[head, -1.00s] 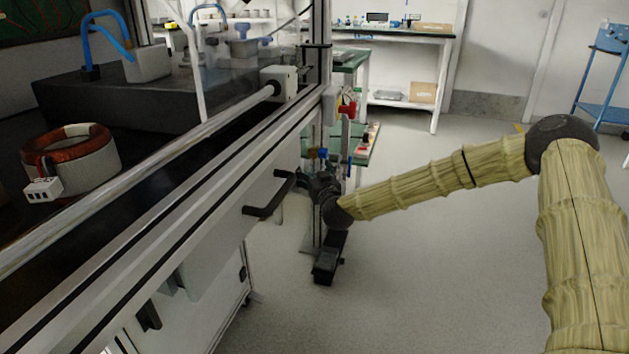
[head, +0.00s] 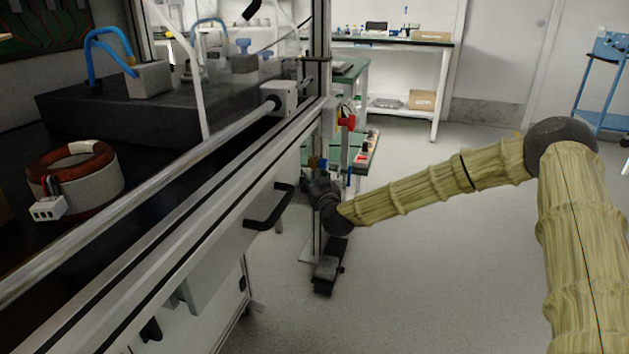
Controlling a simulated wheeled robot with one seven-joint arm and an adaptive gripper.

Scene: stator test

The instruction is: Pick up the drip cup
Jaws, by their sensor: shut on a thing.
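My gripper (head: 317,181) is small and dark in the head view, at the end of my yellowish arm, beside the machine's upright post. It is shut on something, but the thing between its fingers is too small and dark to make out. I cannot clearly pick out the drip cup. A small blue and brown part (head: 318,163) shows just above the gripper; I cannot tell whether it touches the fingers.
The machine frame's rail (head: 190,185) and black handle (head: 270,207) lie left of my gripper. A copper-wound stator (head: 85,185) sits on the machine bed. A red-topped part (head: 346,121) is above the gripper. Open floor (head: 430,270) lies to the right.

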